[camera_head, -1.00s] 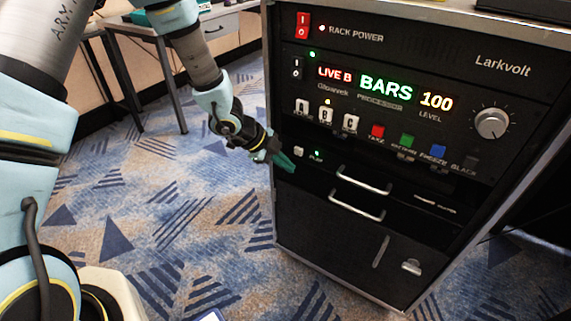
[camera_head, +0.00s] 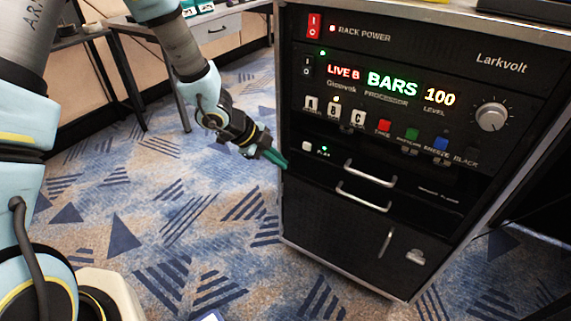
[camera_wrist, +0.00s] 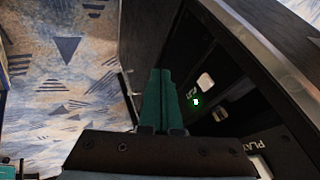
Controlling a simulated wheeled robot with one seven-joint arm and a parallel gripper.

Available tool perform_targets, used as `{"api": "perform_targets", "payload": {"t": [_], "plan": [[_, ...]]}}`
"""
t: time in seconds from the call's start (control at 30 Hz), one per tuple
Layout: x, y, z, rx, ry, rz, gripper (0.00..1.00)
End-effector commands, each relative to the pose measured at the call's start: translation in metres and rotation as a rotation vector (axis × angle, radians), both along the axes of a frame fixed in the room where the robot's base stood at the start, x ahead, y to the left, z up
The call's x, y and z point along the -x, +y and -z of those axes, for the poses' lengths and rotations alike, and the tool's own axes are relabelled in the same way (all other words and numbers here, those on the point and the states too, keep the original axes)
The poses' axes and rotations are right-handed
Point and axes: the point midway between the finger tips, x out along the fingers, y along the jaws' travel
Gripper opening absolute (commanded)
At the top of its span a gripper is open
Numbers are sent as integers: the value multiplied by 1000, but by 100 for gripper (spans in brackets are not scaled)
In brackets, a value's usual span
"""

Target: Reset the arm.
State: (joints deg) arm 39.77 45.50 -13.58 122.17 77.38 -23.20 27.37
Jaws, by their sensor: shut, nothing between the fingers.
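My gripper (camera_head: 276,158) is in the head view at the left edge of the black equipment rack (camera_head: 345,232). Its green fingers are together with nothing between them. In the wrist view the shut fingers (camera_wrist: 161,98) point along the rack's front, beside a white button (camera_wrist: 205,81) and a green light (camera_wrist: 196,102). In the head view the fingertips appear close to the rack's left edge; whether they touch it I cannot tell. My arm reaches down from the upper left.
The rack's processor panel (camera_head: 390,90) shows LIVE B, BARS and 100, with a knob (camera_head: 492,116) at right. Two drawer handles (camera_head: 364,196) stick out below. A desk (camera_head: 215,28) stands behind my arm. Patterned carpet (camera_head: 150,225) is open left of the rack.

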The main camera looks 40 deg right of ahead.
Motion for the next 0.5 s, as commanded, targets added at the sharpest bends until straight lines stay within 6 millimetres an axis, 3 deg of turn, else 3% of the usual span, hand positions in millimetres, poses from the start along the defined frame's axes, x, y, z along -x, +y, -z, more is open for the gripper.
{"api": "perform_targets", "payload": {"t": [0.23, 0.5], "plan": [[-9, 22, -35, 2, -2, -2, 0], [-13, 33, -47, 0, -1, 0, 0]]}}
